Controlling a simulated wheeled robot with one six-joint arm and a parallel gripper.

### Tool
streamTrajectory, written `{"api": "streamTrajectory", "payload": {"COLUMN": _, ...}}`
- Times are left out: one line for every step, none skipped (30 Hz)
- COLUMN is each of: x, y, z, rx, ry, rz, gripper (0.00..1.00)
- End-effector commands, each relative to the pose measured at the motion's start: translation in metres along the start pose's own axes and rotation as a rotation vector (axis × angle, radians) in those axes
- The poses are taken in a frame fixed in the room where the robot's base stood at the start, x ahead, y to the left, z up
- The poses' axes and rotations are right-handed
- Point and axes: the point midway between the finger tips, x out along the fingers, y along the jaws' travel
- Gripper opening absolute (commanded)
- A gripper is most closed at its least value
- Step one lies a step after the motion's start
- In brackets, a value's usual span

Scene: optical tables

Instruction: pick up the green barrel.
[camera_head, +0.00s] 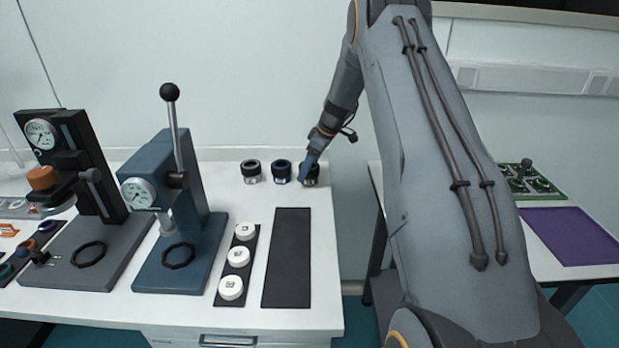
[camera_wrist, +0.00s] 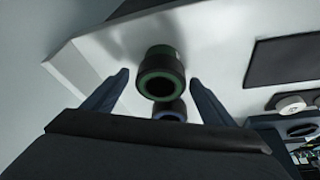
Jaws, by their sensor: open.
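The green barrel (camera_wrist: 160,74) is a short dark cylinder with a green ring around its dark opening. It stands between the two spread fingers of my gripper (camera_wrist: 163,88) in the wrist view, with visible space on either side. In the head view the barrel (camera_head: 311,179) is the rightmost of three in a row at the back right of the table, partly hidden by my gripper (camera_head: 306,168). A blue-ringed barrel (camera_wrist: 170,111) shows just past it in the wrist view.
The blue-ringed barrel (camera_head: 281,171) and another dark barrel (camera_head: 251,171) stand to the left. A black mat (camera_head: 288,258), a strip with white round pieces (camera_head: 224,300) and a blue press (camera_head: 190,200) are nearer. The table's right edge is close to the green barrel.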

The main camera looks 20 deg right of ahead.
Motion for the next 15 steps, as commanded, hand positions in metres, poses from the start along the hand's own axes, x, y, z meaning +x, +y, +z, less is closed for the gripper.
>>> {"api": "streamTrajectory", "payload": {"x": 0.0001, "y": -0.0001, "z": -0.0001, "rx": 0.000, "ry": 0.000, "rz": 0.000, "gripper": 0.78}}
{"api": "streamTrajectory", "payload": {"x": 0.0001, "y": -0.0001, "z": -0.0001, "rx": 0.000, "ry": 0.000, "rz": 0.000, "gripper": 0.78}}
{"api": "streamTrajectory", "payload": {"x": 0.0001, "y": -0.0002, "z": -0.0001, "rx": 0.000, "ry": 0.000, "rz": 0.000, "gripper": 0.75}}
{"api": "streamTrajectory", "payload": {"x": 0.0001, "y": -0.0002, "z": -0.0001, "rx": 0.000, "ry": 0.000, "rz": 0.000, "gripper": 0.70}}
{"api": "streamTrajectory", "payload": {"x": 0.0001, "y": -0.0003, "z": -0.0001, "rx": 0.000, "ry": 0.000, "rz": 0.000, "gripper": 0.65}}
{"api": "streamTrajectory", "payload": {"x": 0.0001, "y": -0.0003, "z": -0.0001, "rx": 0.000, "ry": 0.000, "rz": 0.000, "gripper": 0.58}}
{"api": "streamTrajectory", "payload": {"x": 0.0001, "y": -0.0003, "z": -0.0001, "rx": 0.000, "ry": 0.000, "rz": 0.000, "gripper": 0.53}}
{"api": "streamTrajectory", "payload": {"x": 0.0001, "y": -0.0003, "z": -0.0001, "rx": 0.000, "ry": 0.000, "rz": 0.000, "gripper": 0.48}}
{"api": "streamTrajectory", "payload": {"x": 0.0000, "y": -0.0003, "z": -0.0002, "rx": 0.000, "ry": 0.000, "rz": 0.000, "gripper": 0.41}}
{"api": "streamTrajectory", "payload": {"x": 0.0000, "y": -0.0003, "z": -0.0002, "rx": 0.000, "ry": 0.000, "rz": 0.000, "gripper": 0.36}}
{"api": "streamTrajectory", "payload": {"x": 0.0000, "y": -0.0003, "z": -0.0002, "rx": 0.000, "ry": 0.000, "rz": 0.000, "gripper": 0.31}}
{"api": "streamTrajectory", "payload": {"x": -0.0003, "y": -0.0001, "z": -0.0004, "rx": 0.000, "ry": 0.000, "rz": 0.000, "gripper": 0.30}}
{"api": "streamTrajectory", "payload": {"x": -0.0003, "y": -0.0002, "z": -0.0004, "rx": 0.000, "ry": 0.000, "rz": 0.000, "gripper": 0.30}}
{"api": "streamTrajectory", "payload": {"x": -0.0003, "y": -0.0002, "z": -0.0004, "rx": 0.000, "ry": 0.000, "rz": 0.000, "gripper": 0.30}}
{"api": "streamTrajectory", "payload": {"x": -0.0003, "y": -0.0002, "z": -0.0005, "rx": 0.000, "ry": 0.000, "rz": 0.000, "gripper": 0.30}}
